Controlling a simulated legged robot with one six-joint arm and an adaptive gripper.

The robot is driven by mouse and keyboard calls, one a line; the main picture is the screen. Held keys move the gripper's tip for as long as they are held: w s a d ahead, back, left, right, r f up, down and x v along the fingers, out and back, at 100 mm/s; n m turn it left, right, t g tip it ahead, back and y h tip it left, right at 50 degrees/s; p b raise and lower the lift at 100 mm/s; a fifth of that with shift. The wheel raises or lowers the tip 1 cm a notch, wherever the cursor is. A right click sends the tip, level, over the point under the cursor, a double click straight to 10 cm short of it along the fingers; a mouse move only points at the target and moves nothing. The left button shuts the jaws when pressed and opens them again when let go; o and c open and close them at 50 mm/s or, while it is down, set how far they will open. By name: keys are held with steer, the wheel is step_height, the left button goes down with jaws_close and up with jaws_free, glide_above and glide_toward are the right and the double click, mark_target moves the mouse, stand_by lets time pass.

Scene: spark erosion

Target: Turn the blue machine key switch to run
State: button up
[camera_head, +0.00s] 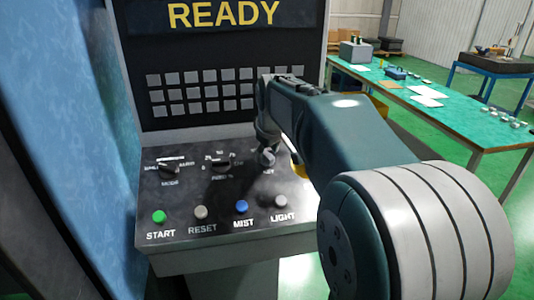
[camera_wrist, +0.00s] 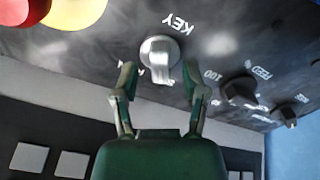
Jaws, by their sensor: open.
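In the head view the key switch (camera_head: 267,158) is partly covered by my gripper (camera_head: 266,138). In the wrist view my gripper (camera_wrist: 159,70) is open, with one finger to each side of the knob's bar. A gap shows between each finger and the knob. The position marks around the knob are too small or hidden to read.
A red and yellow button (camera_wrist: 70,10) is close beside the key switch. A FEED knob (camera_wrist: 238,88) and a MODE knob (camera_head: 169,171) share the panel. START (camera_head: 159,216), RESET, MIST (camera_head: 241,206) and LIGHT buttons line its front. A green-topped table (camera_head: 450,110) stands at right.

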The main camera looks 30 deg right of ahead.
steer(key=shift+w+d+f, duration=0.1)
steer(key=shift+w+f, duration=0.15)
steer(key=shift+f, duration=0.2)
jaws_close()
steer(key=shift+m, duration=0.3)
steer(key=m, duration=0.5)
steer(key=shift+s, duration=0.1)
steer(key=m, duration=0.6)
steer(key=shift+f, duration=0.1)
steer(key=shift+m, duration=0.3)
